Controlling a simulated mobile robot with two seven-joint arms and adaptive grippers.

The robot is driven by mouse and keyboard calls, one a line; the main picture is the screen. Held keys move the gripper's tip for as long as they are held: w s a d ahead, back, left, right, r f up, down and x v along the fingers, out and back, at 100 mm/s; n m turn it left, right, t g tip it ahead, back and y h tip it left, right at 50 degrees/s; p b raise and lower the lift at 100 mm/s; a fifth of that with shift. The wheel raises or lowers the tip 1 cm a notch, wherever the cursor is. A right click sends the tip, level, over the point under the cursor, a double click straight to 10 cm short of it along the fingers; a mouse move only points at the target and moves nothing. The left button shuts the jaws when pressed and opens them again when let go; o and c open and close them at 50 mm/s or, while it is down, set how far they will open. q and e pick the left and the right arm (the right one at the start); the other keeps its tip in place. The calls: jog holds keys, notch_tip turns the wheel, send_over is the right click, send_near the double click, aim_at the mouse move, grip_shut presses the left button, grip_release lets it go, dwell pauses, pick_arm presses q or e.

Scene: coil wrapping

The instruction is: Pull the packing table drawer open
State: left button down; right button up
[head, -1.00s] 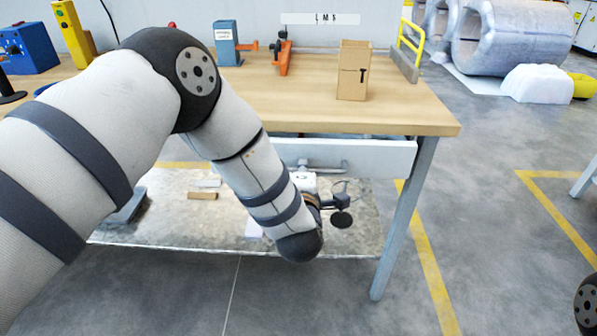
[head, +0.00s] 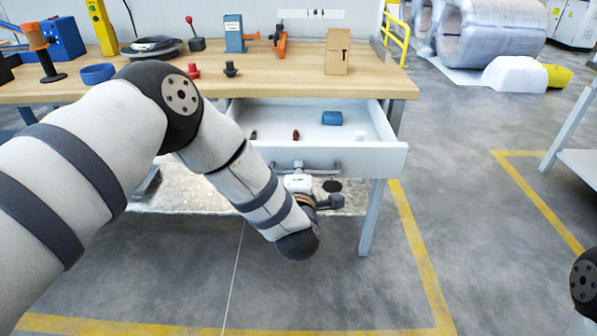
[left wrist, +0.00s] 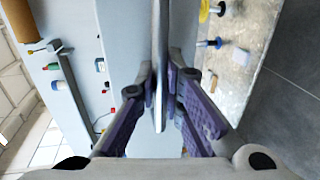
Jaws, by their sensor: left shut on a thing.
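The drawer (head: 372,157) of the packing table (head: 120,78) stands pulled out under the tabletop, with its white inside showing. A blue piece (head: 332,118), a small reddish-brown piece (head: 295,135) and a dark piece lie in it. The metal drawer handle (head: 327,169) runs along its front. My left gripper (left wrist: 160,82) is shut on the handle bar (left wrist: 160,40), which passes between its two fingers in the left wrist view. In the head view my left arm hides part of the drawer's left side and the gripper's fingers. My right gripper is out of view.
A cardboard box (head: 338,52), an orange tool (head: 280,40) and red and black knobs stand on the tabletop. A lower metal shelf (head: 190,198) lies under the drawer. Floor (head: 330,285) in front is clear. Wrapped coils (head: 490,38) stand behind right.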

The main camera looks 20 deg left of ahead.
pick_arm(q)
jog(key=shift+s+d+r, duration=0.1)
jog(key=shift+s, duration=0.1)
dwell(0.3)
jog(key=c, duration=2)
grip_release()
jog(key=shift+o, duration=0.2)
jog(key=v, duration=1.2)
